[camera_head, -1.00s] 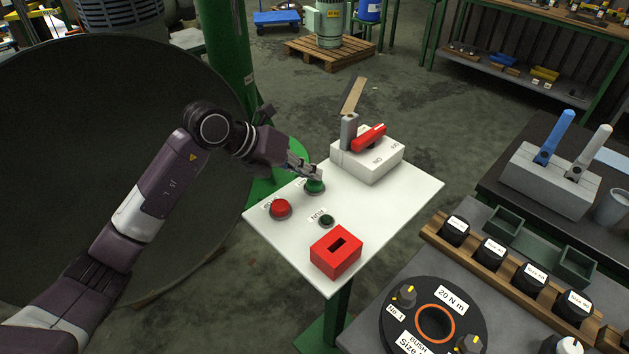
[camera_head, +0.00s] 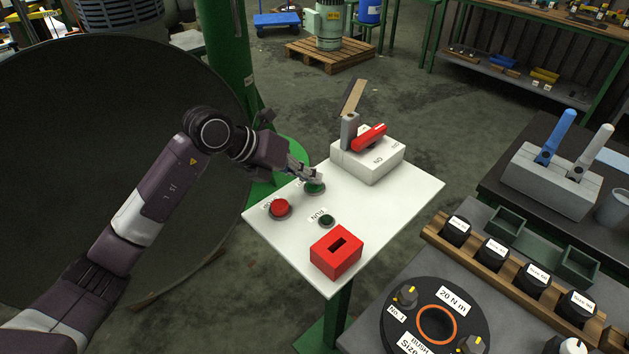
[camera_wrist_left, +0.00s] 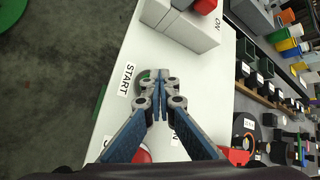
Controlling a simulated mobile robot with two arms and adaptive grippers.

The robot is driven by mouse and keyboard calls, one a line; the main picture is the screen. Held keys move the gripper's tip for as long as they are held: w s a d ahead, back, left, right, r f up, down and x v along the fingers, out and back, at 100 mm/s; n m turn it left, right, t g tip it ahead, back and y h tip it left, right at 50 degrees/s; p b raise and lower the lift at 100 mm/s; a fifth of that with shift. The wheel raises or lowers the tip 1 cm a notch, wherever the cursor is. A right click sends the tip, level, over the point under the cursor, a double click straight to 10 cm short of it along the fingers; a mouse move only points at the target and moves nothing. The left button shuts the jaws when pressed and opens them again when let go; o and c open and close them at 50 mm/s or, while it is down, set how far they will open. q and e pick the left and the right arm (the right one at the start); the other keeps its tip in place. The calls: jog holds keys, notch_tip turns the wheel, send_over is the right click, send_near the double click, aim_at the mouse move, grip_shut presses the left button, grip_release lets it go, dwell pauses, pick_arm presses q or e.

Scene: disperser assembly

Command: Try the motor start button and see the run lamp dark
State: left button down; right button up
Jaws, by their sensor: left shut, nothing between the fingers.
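The green start button (camera_head: 315,188) sits on the white panel (camera_head: 285,228), partly hidden by my left gripper (camera_head: 318,178). The left gripper is shut and empty, its fingertips at the top of the button. In the left wrist view the shut fingertips (camera_wrist_left: 160,80) cover most of the button, beside the START label (camera_wrist_left: 126,80). I cannot tell for sure whether they touch it. The run lamp (camera_head: 326,221), by its RUN label, is dark green and unlit. A red button (camera_head: 280,208) is left of it. My right gripper is not in view.
A white switch box (camera_head: 368,160) with a red handle stands at the panel's back. A red slotted block (camera_head: 336,252) sits at its front. A bench with a wooden rack (camera_head: 505,262) of black knobs is at the right. A large dark drum (camera_head: 90,150) stands behind my left arm.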

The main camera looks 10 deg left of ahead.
aim_at(310, 185)
pick_arm(q)
jog(key=shift+s+f, duration=0.1)
dwell(0.3)
jog(key=shift+r+p, duration=0.95)
jog(key=shift+r, duration=0.35)
jog(key=shift+r, duration=0.1)
notch_tip(310, 185, up, 5)
jog(key=p, duration=0.3)
jog(key=shift+a, duration=0.1)
